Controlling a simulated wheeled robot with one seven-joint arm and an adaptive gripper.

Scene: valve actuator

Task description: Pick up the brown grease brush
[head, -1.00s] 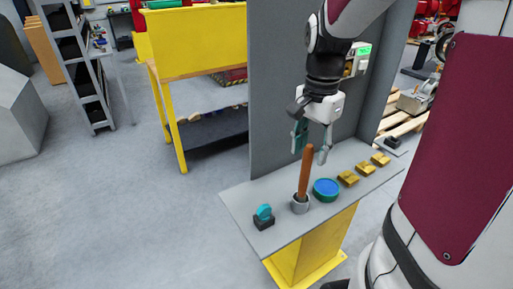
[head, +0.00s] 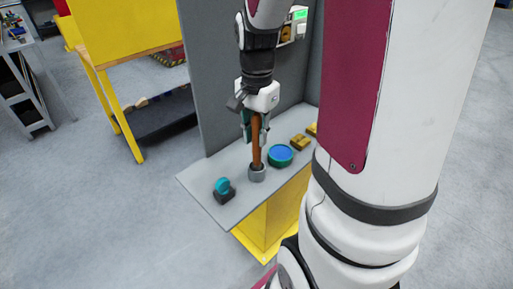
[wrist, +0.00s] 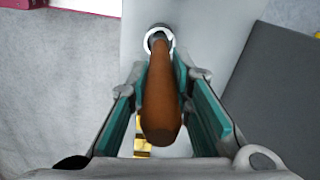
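The brown grease brush (head: 257,148) stands nearly upright in a small grey cup (head: 257,174) on the grey shelf. Its lower end is hidden in the cup. My gripper (head: 256,139) points down over it, with its fingers on either side of the handle's upper part. In the wrist view the brown handle (wrist: 161,105) runs between the teal finger pads of my gripper (wrist: 162,77), with gaps beside it near the palm. The gripper looks open; contact near the fingertips is hard to judge. The cup's pale rim (wrist: 159,32) shows beyond the fingertips.
A blue-green round tin (head: 281,155) stands just right of the cup, with brass blocks (head: 300,142) further right. A teal and black object (head: 223,189) sits to the left. A tall grey panel (head: 210,90) rises behind the shelf.

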